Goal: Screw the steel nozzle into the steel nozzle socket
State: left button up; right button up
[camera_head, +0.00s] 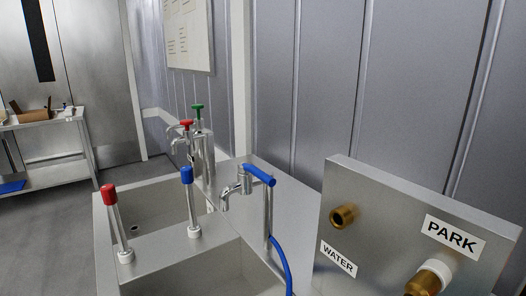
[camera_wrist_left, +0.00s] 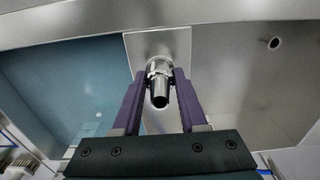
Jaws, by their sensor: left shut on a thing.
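In the left wrist view, my left gripper (camera_wrist_left: 160,74) has its two purple fingers shut on the steel nozzle (camera_wrist_left: 158,87). The nozzle is a shiny metal piece with a dark open end facing the camera. Its far end points at a bare steel panel (camera_wrist_left: 172,43). The nozzle and fingers hide what lies directly behind it, so I cannot tell where the steel nozzle socket is or whether the nozzle touches it. The head view shows neither gripper, and I cannot make out the nozzle there.
In the head view, a steel double sink (camera_head: 152,217) carries red- and blue-handled posts. A tap with a blue lever (camera_head: 258,175) and blue hose stands beside it. At right is a panel (camera_head: 345,190) with brass fittings and PARK and WATER labels.

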pick_arm(q)
grip_shut()
jog(key=m, duration=0.5)
jog(key=shift+f+m+b, duration=0.1)
jog(key=shift+m+b, duration=0.2)
jog(key=shift+b, duration=0.05)
jog(key=m, duration=0.6)
jog(key=shift+b, duration=0.3)
jog(key=m+b, duration=0.1)
jog(key=m, duration=0.4)
jog(key=shift+w+f, duration=0.1)
jog(key=m+b, duration=0.1)
jog(key=m, duration=0.3)
jog(key=shift+m, duration=1.2)
